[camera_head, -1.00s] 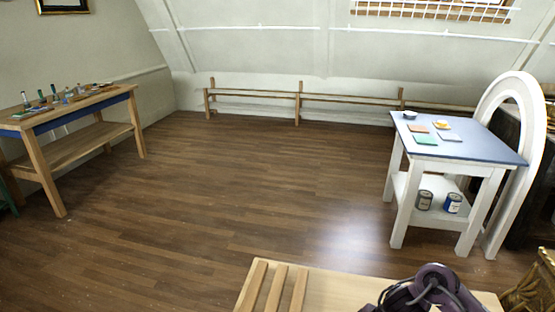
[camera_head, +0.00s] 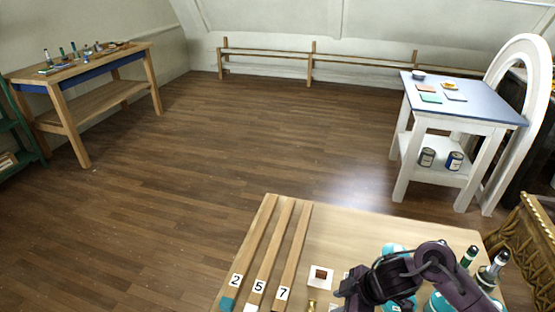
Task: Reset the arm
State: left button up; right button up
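One of my arms, dark purple, shows at the bottom right of the head view, over the light wooden table (camera_head: 340,225). It appears to be my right arm, bent, with its dark end near the table's middle. Its fingertips cannot be made out. My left arm and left gripper are not in view.
A white side table (camera_head: 460,105), a wooden workbench (camera_head: 105,100) and a gilt piece (camera_head: 525,240) stand around. The middle floor is clear.

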jog(key=s+a+r+m+t+h, duration=0.1)
jog(key=a+r+m+t, duration=0.3)
jog(key=a, duration=0.1)
jog(key=s+d+r+m+g+h, duration=0.1)
jog(key=s+d+m+g+h, duration=0.2)
jog(key=s+d+m, duration=0.85)
jog(key=s+a+f+n+g, duration=0.1)
jog(key=s+f, duration=0.1)
jog(key=f, duration=1.3)
jog(key=s+a+f+n+g, duration=0.1)
jog(key=f+n, duration=0.1)
jog(key=f, duration=1.2)
jog(key=s+d+f, duration=0.1)
jog(key=s+f, duration=0.8)
jog(key=s, duration=0.1)
jog(key=s+d+f, duration=0.2)
jog(key=s+f, duration=0.7)
jog(key=shift+s+d+f+g+h, duration=0.3)
jog(key=shift+s+f+g, duration=0.1)
